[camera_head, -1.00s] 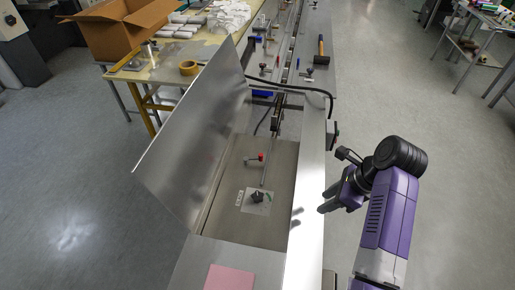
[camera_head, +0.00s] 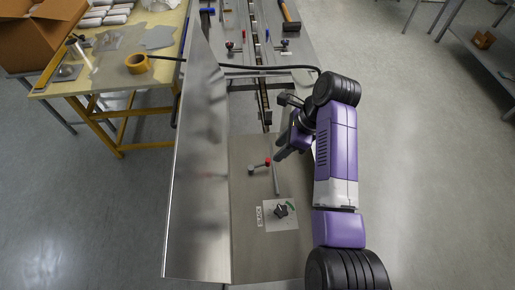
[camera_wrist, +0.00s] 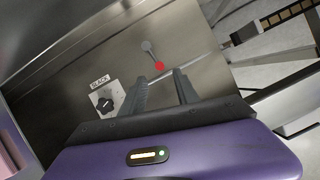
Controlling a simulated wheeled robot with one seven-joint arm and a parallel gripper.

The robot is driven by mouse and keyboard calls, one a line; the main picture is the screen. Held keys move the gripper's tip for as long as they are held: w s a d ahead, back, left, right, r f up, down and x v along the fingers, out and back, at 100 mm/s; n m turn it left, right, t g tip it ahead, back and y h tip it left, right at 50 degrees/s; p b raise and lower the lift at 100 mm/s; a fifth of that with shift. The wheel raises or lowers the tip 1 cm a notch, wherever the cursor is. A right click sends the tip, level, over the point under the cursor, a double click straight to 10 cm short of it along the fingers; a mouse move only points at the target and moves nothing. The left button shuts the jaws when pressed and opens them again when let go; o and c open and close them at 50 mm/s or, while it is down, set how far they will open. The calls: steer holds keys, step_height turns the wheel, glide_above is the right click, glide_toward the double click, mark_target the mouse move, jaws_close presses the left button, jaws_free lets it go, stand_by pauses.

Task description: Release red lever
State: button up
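The red lever (camera_head: 260,165) is on the metal panel inside the machine. It has a grey pivot at its left end and a red tip at its right in the head view. In the wrist view the lever (camera_wrist: 153,56) slants down from the grey pivot to the red tip. My gripper (camera_wrist: 162,82) is open and empty, with its two fingers apart and pointing toward the lever. The red tip shows just beyond the gap between them. In the head view my gripper (camera_head: 280,156) is close to the right of the red tip. I cannot tell whether they touch.
The raised metal cover (camera_head: 197,170) stands left of the panel. A black cable (camera_head: 265,68) crosses behind. A yellow table (camera_head: 120,75) stands at the back left.

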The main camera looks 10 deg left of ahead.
mark_target(269, 160)
steer(key=x, duration=0.7)
steer(key=shift+a+f, duration=0.15)
steer(key=shift+f, duration=0.05)
steer(key=shift+c, duration=0.3)
jaws_close()
